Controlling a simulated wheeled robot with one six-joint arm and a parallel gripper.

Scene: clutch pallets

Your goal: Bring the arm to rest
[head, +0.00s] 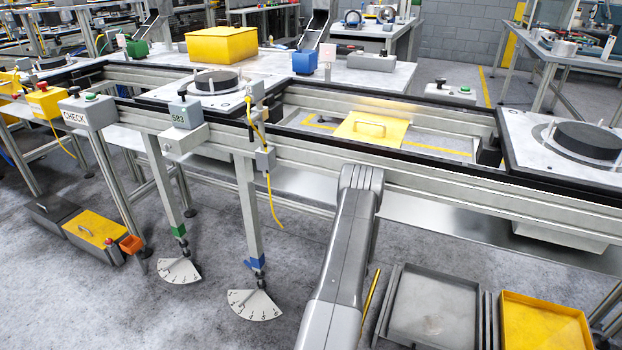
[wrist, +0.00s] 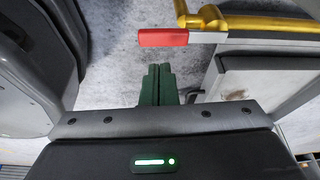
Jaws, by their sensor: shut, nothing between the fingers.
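My gripper (wrist: 158,84) shows in the wrist view, its two dark green fingers pressed together with nothing between them. Below the fingers in that view is the wrist housing with a lit green bar. In the head view my grey arm reaches up from the bottom toward the conveyor rail (head: 420,178); the gripper itself cannot be seen there. In the wrist view a red-tipped end of a bar (wrist: 163,37) lies just beyond the fingertips, apart from them in the picture, with a yellow piece (wrist: 205,18) beside it.
The conveyor holds pallets with dark discs, one at the right (head: 588,139) and one at the left (head: 217,80). A yellow plate with a handle (head: 372,130) lies between them. A grey tray (head: 435,305) and a yellow tray (head: 545,325) stand low at the right. Open floor shows at the lower left.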

